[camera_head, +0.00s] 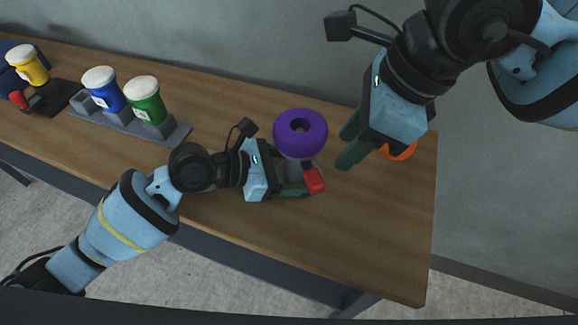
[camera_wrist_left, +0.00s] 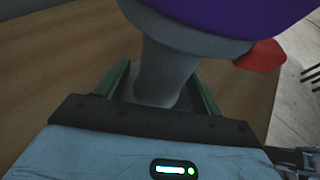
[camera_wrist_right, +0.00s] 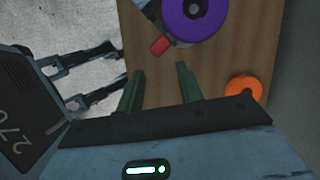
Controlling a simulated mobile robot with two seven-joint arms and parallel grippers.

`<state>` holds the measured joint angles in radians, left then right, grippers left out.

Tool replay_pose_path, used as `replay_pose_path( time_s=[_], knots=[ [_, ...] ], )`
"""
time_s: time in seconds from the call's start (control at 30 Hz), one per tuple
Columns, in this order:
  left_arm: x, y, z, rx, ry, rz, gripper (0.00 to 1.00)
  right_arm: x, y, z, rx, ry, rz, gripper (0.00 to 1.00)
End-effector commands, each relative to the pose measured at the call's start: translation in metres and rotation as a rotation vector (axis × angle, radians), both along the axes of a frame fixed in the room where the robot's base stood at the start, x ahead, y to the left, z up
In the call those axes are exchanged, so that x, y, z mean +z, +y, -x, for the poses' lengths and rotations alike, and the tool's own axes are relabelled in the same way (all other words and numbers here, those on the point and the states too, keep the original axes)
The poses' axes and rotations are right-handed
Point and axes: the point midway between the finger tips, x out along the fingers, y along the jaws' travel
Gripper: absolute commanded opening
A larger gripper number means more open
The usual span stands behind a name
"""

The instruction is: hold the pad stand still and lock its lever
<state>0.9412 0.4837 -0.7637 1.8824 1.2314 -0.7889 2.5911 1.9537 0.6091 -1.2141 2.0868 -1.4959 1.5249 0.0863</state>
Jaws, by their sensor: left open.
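The pad stand has a purple ring-shaped pad (camera_head: 286,138) on top, a grey post (camera_wrist_left: 165,65) and a red lever (camera_head: 314,181) at its side. My left gripper (camera_head: 293,182) is open low at the stand, with a finger on either side of the post in the left wrist view. Contact with the post cannot be told. The lever shows right of the post there (camera_wrist_left: 262,56). My right gripper (camera_head: 349,141) is open and empty, above the table right of the stand. In the right wrist view the lever (camera_wrist_right: 160,46) lies beyond its fingertips, apart from them.
An orange ring (camera_head: 402,152) lies on the table, partly under my right gripper. Blue (camera_head: 104,90) and green (camera_head: 146,100) jars stand in a grey rack (camera_head: 179,135); a yellow jar (camera_head: 30,65) is farther left. The table's right front (camera_head: 370,230) is clear.

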Motion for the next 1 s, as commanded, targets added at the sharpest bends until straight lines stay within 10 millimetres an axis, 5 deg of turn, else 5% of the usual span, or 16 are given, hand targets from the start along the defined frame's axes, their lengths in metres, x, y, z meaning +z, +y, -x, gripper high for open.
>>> replay_pose_path(
  time_s=[0.13, 0.6, 0.87, 1.0],
  knots=[
    [0.0, 0.0, 0.0, 0.0, 0.0, 0.0, 0.66, 0.0, 0.0, 0.0, 0.0, 0.0, 0.0, 0.36],
    [0.0, 0.0, 0.0, 0.0, 0.0, 0.0, 0.05, 0.0, 0.0, 0.0, 0.0, 0.0, 0.0, 0.36],
    [0.0, 0.0, 0.0, 0.0, 0.0, 0.0, 0.05, -0.001, 0.001, -0.017, 0.043, 0.003, -0.006, 0.02],
    [0.0, 0.0, 0.0, 0.0, 0.0, 0.0, 0.05, -0.004, 0.0, -0.045, 0.13, 0.005, -0.015, 0.0]
  ],
)
